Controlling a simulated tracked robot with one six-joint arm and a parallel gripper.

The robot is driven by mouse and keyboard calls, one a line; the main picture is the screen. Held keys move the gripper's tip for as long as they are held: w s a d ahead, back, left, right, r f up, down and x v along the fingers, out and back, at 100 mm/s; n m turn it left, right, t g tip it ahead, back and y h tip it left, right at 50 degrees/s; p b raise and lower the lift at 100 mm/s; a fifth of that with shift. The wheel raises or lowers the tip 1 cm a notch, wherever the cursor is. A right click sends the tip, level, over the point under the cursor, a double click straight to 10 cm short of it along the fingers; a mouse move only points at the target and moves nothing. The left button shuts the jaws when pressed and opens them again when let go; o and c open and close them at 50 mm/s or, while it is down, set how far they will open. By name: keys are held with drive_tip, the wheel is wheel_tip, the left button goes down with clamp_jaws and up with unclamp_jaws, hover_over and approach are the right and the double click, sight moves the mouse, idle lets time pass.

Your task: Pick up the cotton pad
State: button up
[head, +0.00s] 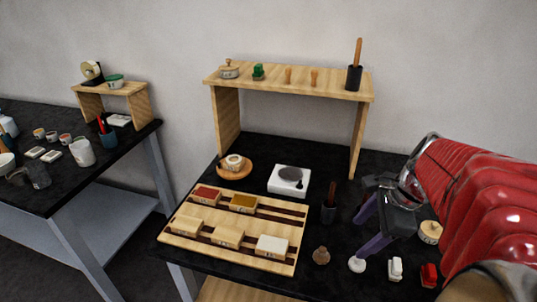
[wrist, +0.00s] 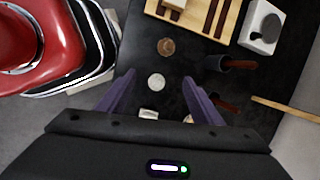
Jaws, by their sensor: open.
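A small round white thing, which looks like the cotton pad (head: 357,264), lies on the black table near its front edge. It also shows as a pale disc in the wrist view (wrist: 156,82), in line between my two fingertips and uncovered. My gripper (head: 369,236) has purple fingers and is open and empty, pointing down over the right part of the table. In the wrist view my gripper (wrist: 158,77) has its fingers spread to either side of the pad, apart from it. How high the fingertips are above the table I cannot tell exactly.
A dark brush cup (head: 328,212), a white scale (head: 289,181) and a wooden tray (head: 190,242) stand behind and left.

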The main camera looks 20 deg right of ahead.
drive_tip(key=s+d+f+m+y, duration=0.1)
drive_tip(key=s+d+m, duration=0.1)
drive_tip(key=d+m, duration=0.4)
drive_tip(key=shift+d+f+t, duration=0.25)
drive_tip(key=shift+t, duration=0.05)
hover_over(364, 264)
wheel_tip(364, 264, down, 8)
idle(0.4)
drive_tip(key=shift+x, duration=2.6)
drive_tip(key=shift+s, duration=0.2)
